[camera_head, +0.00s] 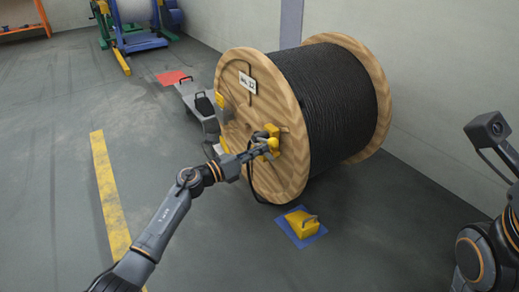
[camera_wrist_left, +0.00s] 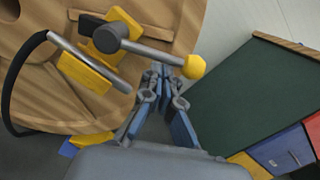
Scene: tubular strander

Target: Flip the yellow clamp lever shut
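The yellow clamp (camera_head: 272,139) sits on the front wooden flange of a large cable drum (camera_head: 292,172). In the left wrist view, the clamp's yellow body (camera_wrist_left: 86,72) holds a grey tube end with a black cable. Its grey lever (camera_wrist_left: 150,53) runs from a round hub to a yellow ball knob (camera_wrist_left: 194,67) at the right. My left gripper (camera_wrist_left: 159,72) has its fingertips together just below the lever, left of the knob; whether they touch it is unclear. In the head view my left gripper (camera_head: 257,151) is at the clamp and partly covers it.
A yellow block with a handle (camera_head: 297,222) lies on a blue mat in front of the drum. Grey equipment (camera_head: 190,97) stands left of the drum, beside a red mat (camera_head: 172,77). A cabinet with coloured drawers (camera_wrist_left: 285,148) shows in the wrist view. Floor at left is clear.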

